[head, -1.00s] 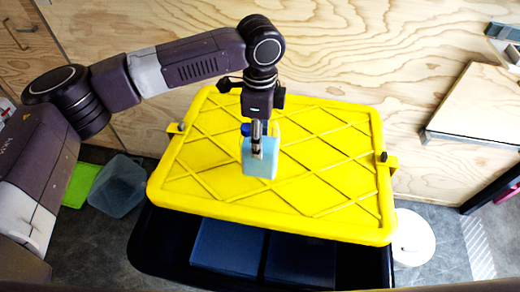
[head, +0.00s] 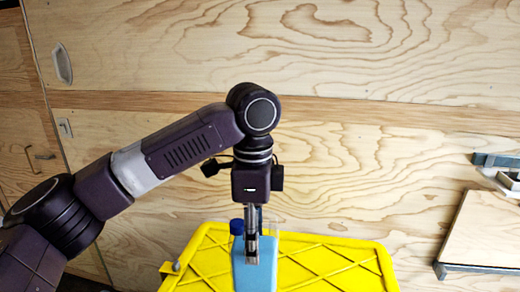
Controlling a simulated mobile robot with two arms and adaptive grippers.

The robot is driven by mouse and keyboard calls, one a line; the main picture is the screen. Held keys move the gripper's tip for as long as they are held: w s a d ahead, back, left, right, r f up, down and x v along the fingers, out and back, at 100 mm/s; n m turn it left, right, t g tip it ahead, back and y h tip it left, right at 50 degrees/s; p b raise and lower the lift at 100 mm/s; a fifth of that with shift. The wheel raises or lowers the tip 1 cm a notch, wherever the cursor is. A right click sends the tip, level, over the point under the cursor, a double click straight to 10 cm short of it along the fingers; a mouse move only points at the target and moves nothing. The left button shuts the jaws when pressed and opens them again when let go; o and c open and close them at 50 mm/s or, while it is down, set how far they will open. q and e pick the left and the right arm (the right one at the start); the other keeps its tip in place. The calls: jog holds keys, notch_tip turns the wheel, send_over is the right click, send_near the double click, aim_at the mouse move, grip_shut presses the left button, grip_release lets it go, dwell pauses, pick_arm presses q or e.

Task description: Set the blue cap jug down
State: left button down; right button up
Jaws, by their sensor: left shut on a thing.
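The jug (head: 245,272) is light blue with a dark blue cap (head: 237,227). It is upright in the lower middle of the head view, in front of the yellow lid (head: 320,262). My left gripper (head: 252,255) comes down from above and is shut on the jug. The jug's bottom is cut off by the picture's lower edge, so I cannot tell whether it touches anything. My right gripper is not in view.
A plywood wall (head: 400,130) fills the background. A wooden panel with a metal edge (head: 485,235) stands at the right. The lid's near part and the floor are out of view.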

pick_arm(q)
jog(key=s+a+f+n, duration=0.4)
jog(key=s+a+n, duration=0.1)
jog(key=a+n, duration=0.4)
jog(key=s+a+f+n, duration=0.4)
jog(key=a+n, duration=0.5)
jog(key=n, duration=0.1)
jog(key=shift+s+f, duration=0.4)
